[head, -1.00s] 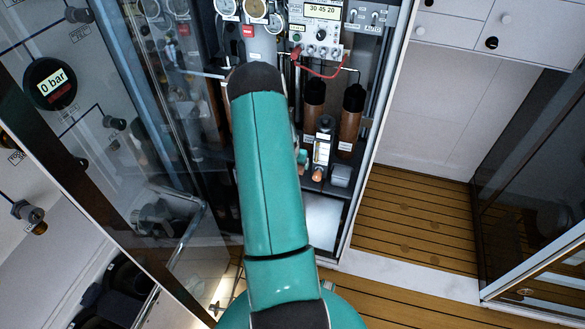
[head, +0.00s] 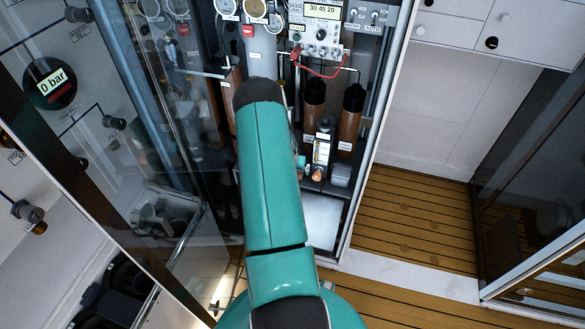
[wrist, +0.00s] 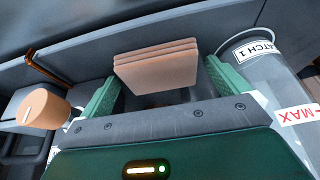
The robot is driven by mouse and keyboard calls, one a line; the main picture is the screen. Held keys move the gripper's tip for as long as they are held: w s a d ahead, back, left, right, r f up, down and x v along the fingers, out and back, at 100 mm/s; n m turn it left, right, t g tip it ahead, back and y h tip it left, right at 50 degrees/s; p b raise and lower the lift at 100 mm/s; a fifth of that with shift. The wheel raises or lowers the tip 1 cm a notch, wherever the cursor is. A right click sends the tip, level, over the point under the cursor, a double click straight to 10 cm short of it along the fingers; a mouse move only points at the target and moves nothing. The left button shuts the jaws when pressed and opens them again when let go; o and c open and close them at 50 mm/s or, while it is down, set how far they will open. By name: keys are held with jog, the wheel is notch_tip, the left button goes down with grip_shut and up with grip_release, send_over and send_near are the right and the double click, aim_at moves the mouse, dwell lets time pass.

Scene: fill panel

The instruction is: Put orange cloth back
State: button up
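A folded, peach-orange cloth (wrist: 155,66) shows in the wrist view as a flat stack of layers. It is ahead of my gripper (wrist: 165,88), between the two green fingers in the picture. The fingers are wide apart, one on each side of the cloth; I cannot tell whether they touch it. In the head view my teal arm reaches into the open cabinet and hides my gripper; I cannot make out the cloth there.
A clear cylinder (wrist: 262,75) labelled "BATCH 1" stands close to the right finger. An orange-capped object (wrist: 42,108) is at the left. In the head view, brown bottles (head: 350,120), a meter panel (head: 318,28) with a red cable (head: 322,72) and a glass door (head: 150,130) surround the arm.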

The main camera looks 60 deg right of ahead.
jog(key=v, duration=1.2)
jog(key=shift+r, duration=0.2)
